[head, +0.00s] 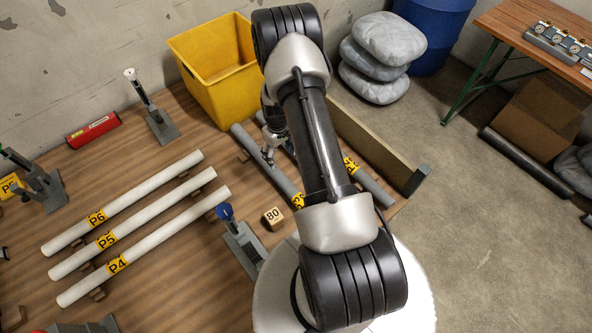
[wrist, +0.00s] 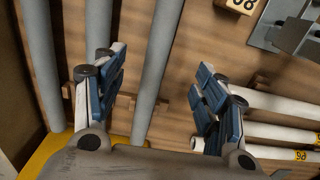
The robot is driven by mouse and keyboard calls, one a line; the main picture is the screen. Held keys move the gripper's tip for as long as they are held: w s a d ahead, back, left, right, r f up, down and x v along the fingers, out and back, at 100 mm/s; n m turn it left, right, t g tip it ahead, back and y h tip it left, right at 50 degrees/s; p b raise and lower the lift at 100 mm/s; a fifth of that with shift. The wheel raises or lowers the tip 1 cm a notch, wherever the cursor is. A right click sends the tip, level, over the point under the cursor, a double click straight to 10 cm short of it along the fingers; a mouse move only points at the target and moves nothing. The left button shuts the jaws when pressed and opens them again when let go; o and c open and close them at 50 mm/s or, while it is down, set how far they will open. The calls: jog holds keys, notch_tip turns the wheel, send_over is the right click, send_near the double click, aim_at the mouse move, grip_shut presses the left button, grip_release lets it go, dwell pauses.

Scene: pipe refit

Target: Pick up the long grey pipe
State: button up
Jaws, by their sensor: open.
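The leftmost grey pipe (head: 243,140) has a yellow tag. Another grey pipe (head: 374,189) shows to the right of my arm. In the wrist view three grey pipes run side by side: a left one (wrist: 38,50), a middle one (wrist: 98,25) and a right one (wrist: 160,65). My gripper (head: 268,154) is open and empty over them. In the wrist view its fingers (wrist: 161,65) stand either side of the right pipe. I cannot tell which pipe is longest.
White tagged pipes (head: 140,235) lie to the left. A yellow bin (head: 210,75) stands behind and a tan board (head: 375,145) runs along the right. A small block marked 80 (head: 273,218) and a clamp stand (head: 240,245) sit nearby. A dark pipe (head: 525,163) lies on the concrete.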

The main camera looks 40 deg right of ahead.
aim_at(282, 178)
notch_tip(282, 178, down, 18)
jog(key=b, duration=0.5)
jog(key=shift+s+a+r, duration=0.1)
jog(key=shift+a, duration=0.05)
jog(key=shift+r, duration=0.1)
jog(key=shift+c, duration=0.4)
jog(key=c, duration=1.3)
